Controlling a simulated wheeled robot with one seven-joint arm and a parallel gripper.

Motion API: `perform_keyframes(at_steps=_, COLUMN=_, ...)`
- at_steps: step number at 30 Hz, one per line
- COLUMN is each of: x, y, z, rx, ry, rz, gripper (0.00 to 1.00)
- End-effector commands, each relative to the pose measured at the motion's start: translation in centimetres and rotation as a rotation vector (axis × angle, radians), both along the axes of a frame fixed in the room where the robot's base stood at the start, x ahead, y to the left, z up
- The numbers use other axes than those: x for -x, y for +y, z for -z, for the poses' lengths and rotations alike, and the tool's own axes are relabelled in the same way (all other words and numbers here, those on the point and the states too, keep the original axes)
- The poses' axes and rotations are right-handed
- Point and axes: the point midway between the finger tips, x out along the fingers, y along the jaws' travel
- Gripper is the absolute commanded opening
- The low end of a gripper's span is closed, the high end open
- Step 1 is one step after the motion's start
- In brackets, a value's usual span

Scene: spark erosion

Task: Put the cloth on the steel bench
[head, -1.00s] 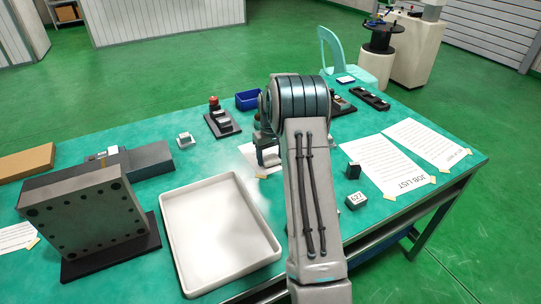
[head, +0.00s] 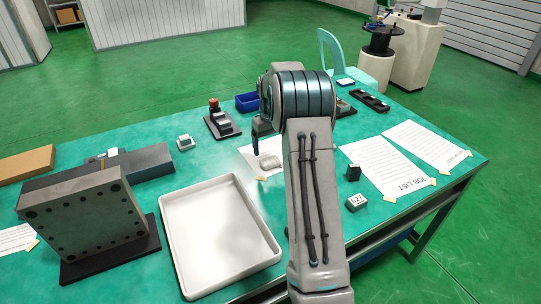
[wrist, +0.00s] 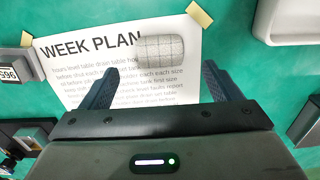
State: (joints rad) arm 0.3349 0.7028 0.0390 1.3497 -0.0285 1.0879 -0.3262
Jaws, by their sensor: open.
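A small pale pad with a faint grid, which looks like the folded cloth (wrist: 161,50), lies on a WEEK PLAN sheet; it also shows in the head view (head: 268,162). My gripper (wrist: 158,68) is open, with its two dark fingers apart and nothing between them. It hangs over the sheet, and the pad lies ahead of the fingertips in the wrist view. In the head view my gripper (head: 258,142) is partly hidden behind my arm. The sheet is on a green-topped table (head: 130,130) with a metal frame. I cannot pick out a separate steel bench.
A white tray (head: 176,238) stands on the near side, with a drilled metal block (head: 85,215) to its left. A small block marked 627 (head: 355,202) and a JOB LIST sheet (head: 385,165) are on the right. A blue bin (head: 246,102) stands behind.

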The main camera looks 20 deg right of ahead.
Motion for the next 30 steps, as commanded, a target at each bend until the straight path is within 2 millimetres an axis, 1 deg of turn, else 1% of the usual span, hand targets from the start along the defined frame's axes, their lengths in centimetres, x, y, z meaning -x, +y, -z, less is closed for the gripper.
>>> perform_keyframes(at_steps=1, x=-0.1, y=0.0, z=-1.2, rx=0.001, ry=-0.004, rz=0.0, gripper=0.84)
perform_keyframes(at_steps=3, x=-0.1, y=0.0, z=-2.6, rx=0.001, ry=-0.004, rz=0.0, gripper=0.84)
perform_keyframes(at_steps=6, x=0.0, y=0.0, z=-4.2, rx=0.0, ry=-0.002, rz=0.0, gripper=0.84)
perform_keyframes(at_steps=13, x=0.2, y=0.3, z=-6.4, rx=0.001, ry=-0.003, rz=-0.001, gripper=0.84)
perform_keyframes(at_steps=17, x=1.6, y=2.0, z=-8.2, rx=0.007, ry=-0.017, rz=0.0, gripper=0.84)
perform_keyframes(at_steps=20, x=3.8, y=4.3, z=-10.1, rx=0.015, ry=-0.038, rz=0.002, gripper=0.84)
perform_keyframes(at_steps=21, x=4.9, y=5.4, z=-10.9, rx=0.017, ry=-0.048, rz=0.002, gripper=0.84)
perform_keyframes(at_steps=23, x=6.7, y=6.8, z=-11.9, rx=0.021, ry=-0.061, rz=0.006, gripper=0.84)
perform_keyframes(at_steps=24, x=7.9, y=7.8, z=-12.5, rx=0.024, ry=-0.071, rz=0.007, gripper=0.84)
perform_keyframes(at_steps=26, x=9.9, y=9.1, z=-13.2, rx=0.025, ry=-0.085, rz=0.011, gripper=0.84)
perform_keyframes(at_steps=29, x=13.2, y=11.1, z=-14.1, rx=0.027, ry=-0.109, rz=0.017, gripper=0.84)
perform_keyframes(at_steps=30, x=14.7, y=11.9, z=-14.3, rx=0.028, ry=-0.119, rz=0.019, gripper=0.84)
